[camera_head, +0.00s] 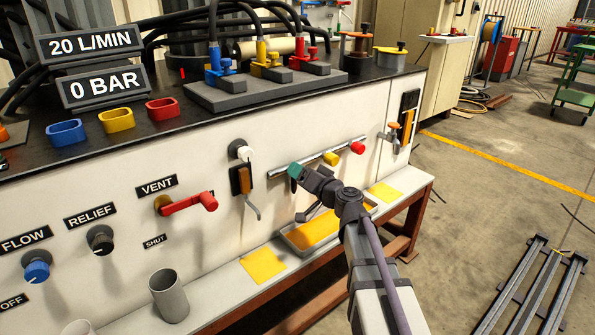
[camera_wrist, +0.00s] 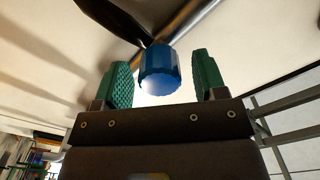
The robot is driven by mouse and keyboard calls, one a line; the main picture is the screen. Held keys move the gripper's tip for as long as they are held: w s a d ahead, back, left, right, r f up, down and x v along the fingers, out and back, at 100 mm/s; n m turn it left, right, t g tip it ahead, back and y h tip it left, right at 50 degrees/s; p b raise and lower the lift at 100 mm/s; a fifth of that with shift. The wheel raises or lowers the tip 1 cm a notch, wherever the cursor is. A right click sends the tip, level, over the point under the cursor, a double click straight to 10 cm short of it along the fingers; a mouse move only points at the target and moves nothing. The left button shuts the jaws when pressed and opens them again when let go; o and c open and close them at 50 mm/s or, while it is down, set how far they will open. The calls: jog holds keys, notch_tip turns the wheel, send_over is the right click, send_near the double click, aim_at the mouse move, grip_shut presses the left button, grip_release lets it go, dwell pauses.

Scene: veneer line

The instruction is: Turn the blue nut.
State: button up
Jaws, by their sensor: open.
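The blue nut (camera_wrist: 160,70) shows in the wrist view, ribbed and rounded, at the end of a metal stub. It sits between the two green padded fingers of my gripper (camera_wrist: 164,80), with a visible gap on each side. My gripper is open and around the nut, not closed on it. In the head view my gripper (camera_head: 296,171) is at the left part of a metal bar (camera_head: 290,161) on the white panel. The blue nut is hidden there behind my gripper. A yellow nut (camera_head: 331,159) and a red nut (camera_head: 357,147) sit farther right along the bar.
A hooked lever (camera_head: 247,190) and a red vent handle (camera_head: 200,201) stick out from the panel to the left. Below is a ledge (camera_head: 222,275) with a grey cup (camera_head: 169,295) and a yellow-bottomed tray (camera_head: 300,245).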

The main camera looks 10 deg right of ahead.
jog(key=shift+x, duration=1.25)
jog(key=c, duration=0.9)
